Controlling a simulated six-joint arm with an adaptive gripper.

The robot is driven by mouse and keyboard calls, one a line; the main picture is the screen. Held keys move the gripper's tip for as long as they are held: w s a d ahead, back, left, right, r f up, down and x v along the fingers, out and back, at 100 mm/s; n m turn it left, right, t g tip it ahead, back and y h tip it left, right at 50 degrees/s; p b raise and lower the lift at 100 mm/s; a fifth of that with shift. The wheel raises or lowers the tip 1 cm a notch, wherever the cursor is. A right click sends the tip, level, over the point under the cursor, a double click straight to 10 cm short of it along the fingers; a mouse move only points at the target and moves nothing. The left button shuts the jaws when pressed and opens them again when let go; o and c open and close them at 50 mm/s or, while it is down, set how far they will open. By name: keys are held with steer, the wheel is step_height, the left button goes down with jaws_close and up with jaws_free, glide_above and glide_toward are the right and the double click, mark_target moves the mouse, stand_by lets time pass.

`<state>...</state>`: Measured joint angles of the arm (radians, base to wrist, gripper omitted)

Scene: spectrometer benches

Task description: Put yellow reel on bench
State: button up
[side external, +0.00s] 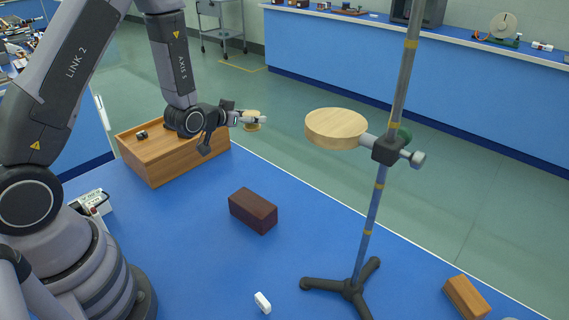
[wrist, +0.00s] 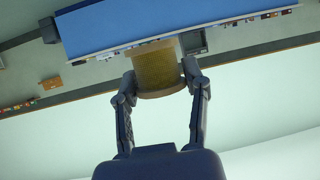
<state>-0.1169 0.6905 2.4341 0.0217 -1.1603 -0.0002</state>
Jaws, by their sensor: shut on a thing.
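The yellow reel (side external: 252,120) is a small spool with pale flanges and a yellow winding. My gripper (side external: 250,119) is shut on it and holds it in the air, left of the round wooden platform in the side view. In the wrist view the yellow reel (wrist: 158,68) sits between the two fingers of my gripper (wrist: 160,78), with its winding in plain sight. The blue bench top (side external: 180,225) lies below the held reel. The fingers are small in the side view and partly hide the reel.
A stand with a round wooden platform (side external: 336,125) and tripod foot (side external: 350,284) rises at centre right. A wooden box (side external: 165,165), a dark brown block (side external: 253,210), a white piece (side external: 262,302) and a light wooden block (side external: 466,296) are on the bench. Bare blue surface lies between them.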

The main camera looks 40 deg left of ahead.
steer(key=s+a+f+n+g+y, duration=0.1)
steer(key=a+n+y, duration=0.1)
steer(key=a, duration=0.6)
steer(key=s+a+f+n+y, duration=0.1)
steer(key=a+y, duration=0.1)
steer(key=a, duration=0.5)
steer(key=n+g+y, duration=0.2)
steer(key=n+y, duration=0.1)
steer(key=n, duration=0.1)
glide_above(160, 144)
step_height(160, 144, down, 6)
steer(key=shift+f, duration=0.15)
steer(key=shift+y, duration=0.3)
steer(key=shift+f, duration=2)
steer(key=shift+f, duration=0.1)
steer(key=o, duration=1)
